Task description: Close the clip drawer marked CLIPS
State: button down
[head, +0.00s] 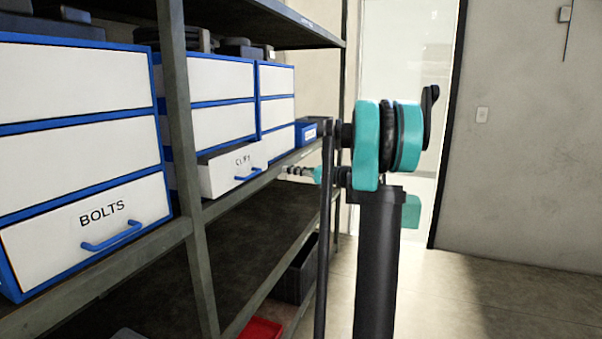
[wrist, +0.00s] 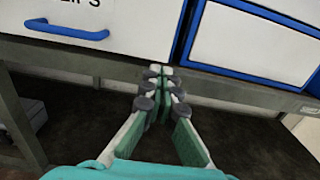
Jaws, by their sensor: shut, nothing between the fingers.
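The clip drawer (head: 222,174) is a white front with the label CLIPS and a blue handle (head: 248,174). It stands partly pulled out of its blue-framed cabinet on the shelf, in the bottom row. In the wrist view the drawer front (wrist: 135,25) fills the upper left, with its blue handle (wrist: 67,30) and part of the label. My gripper (head: 286,170) is just right of the drawer in the head view. In the wrist view my gripper (wrist: 160,72) is shut and empty, its tips near the shelf edge, right of the handle and apart from it.
A closed BOLTS drawer (head: 88,230) is in the nearer cabinet at left. A small blue bin (head: 306,132) stands farther along the shelf. A shelf post (head: 180,130) rises beside the clip drawer. A red bin (head: 262,329) and a dark crate (head: 296,272) are below. Open floor lies at right.

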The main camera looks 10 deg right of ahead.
aim_at(265, 166)
jog(key=x, duration=0.7)
jog(key=x, duration=0.4)
jog(key=shift+w+a, duration=0.15)
jog(key=shift+a, duration=0.25)
jog(key=shift+r, duration=0.1)
